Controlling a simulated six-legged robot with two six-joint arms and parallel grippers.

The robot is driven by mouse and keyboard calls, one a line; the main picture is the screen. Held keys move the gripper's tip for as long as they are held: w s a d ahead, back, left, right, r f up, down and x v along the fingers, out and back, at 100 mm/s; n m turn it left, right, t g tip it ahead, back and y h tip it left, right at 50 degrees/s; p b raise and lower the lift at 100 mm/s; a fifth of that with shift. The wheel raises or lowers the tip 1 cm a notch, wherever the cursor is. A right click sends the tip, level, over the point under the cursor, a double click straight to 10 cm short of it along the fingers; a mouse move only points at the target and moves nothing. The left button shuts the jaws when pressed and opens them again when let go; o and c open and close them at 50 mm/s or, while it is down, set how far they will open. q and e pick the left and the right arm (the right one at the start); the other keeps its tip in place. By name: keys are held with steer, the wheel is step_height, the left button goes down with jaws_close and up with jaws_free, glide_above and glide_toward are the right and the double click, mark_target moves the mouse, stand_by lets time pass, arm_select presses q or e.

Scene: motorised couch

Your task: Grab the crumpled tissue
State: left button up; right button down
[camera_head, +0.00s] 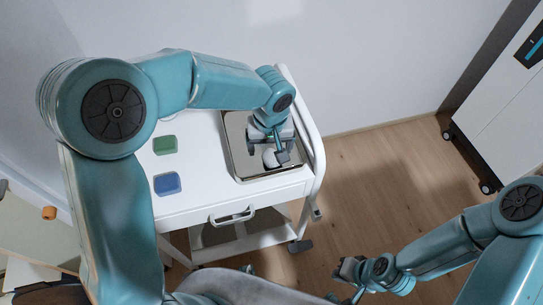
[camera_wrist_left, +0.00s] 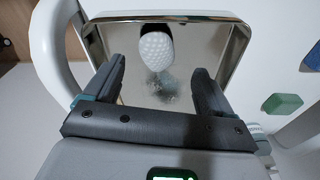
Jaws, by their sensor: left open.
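The crumpled tissue (camera_wrist_left: 156,50) is a small white dimpled lump on a shiny metal tray (camera_wrist_left: 228,68). In the head view the tissue (camera_head: 269,159) shows in part below my left gripper (camera_head: 272,150), which hides some of it. In the left wrist view my left gripper (camera_wrist_left: 158,75) is open and empty. Its two dark fingers point towards the tray, and the tissue lies ahead of the gap between them. The tray (camera_head: 237,170) stands on the right part of a white cart top. My right gripper (camera_head: 347,284) hangs low over the floor at the lower right, away from the cart.
A green block (camera_head: 165,145) and a blue block (camera_head: 167,184) lie on the cart top (camera_head: 205,200) left of the tray. The cart has a raised rail (camera_head: 309,135) on its right side. A wheeled cabinet (camera_head: 497,110) stands at the right. Wooden floor is clear between them.

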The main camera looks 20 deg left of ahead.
mark_target(272, 156)
arm_select(q)
steer(key=f, duration=0.4)
steer(key=shift+w+d+f, duration=0.2)
steer(key=shift+w+f, duration=0.05)
steer(key=shift+f, duration=0.15)
steer(key=shift+a+f, duration=0.15)
steer(key=c, duration=1.1)
